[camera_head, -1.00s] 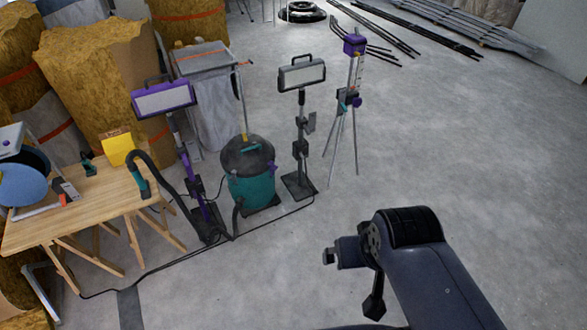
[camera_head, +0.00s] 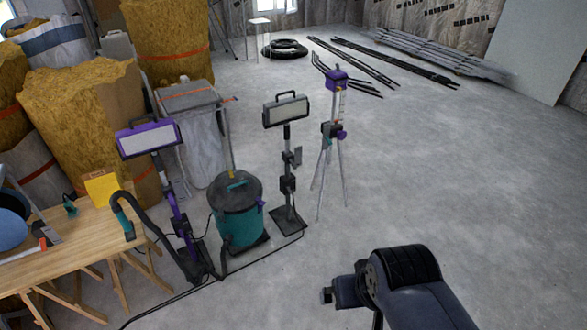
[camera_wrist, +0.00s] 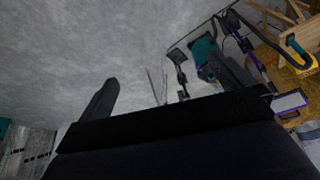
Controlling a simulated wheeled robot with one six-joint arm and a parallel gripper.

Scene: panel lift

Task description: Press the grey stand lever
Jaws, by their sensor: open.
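The grey work-light stand (camera_head: 287,180) is upright on the floor, with a pale rectangular lamp head (camera_head: 286,110) on top. A small grey plate (camera_head: 298,157), possibly the lever, sticks out on the right of its post. In the wrist view the grey stand (camera_wrist: 180,72) appears upside down, partly hidden behind my gripper; its lever is too small to tell. My gripper (camera_wrist: 166,73) is open and empty, its two dark fingers wide apart and away from the stand. In the head view my arm is at the lower right, clear of the stand.
A teal vacuum (camera_head: 238,215) and a purple work-light stand (camera_head: 175,190) stand left of the grey one. A tripod (camera_head: 327,165) with a purple head stands close on its right. Cables lie by the stand bases. The floor in front and to the right is open.

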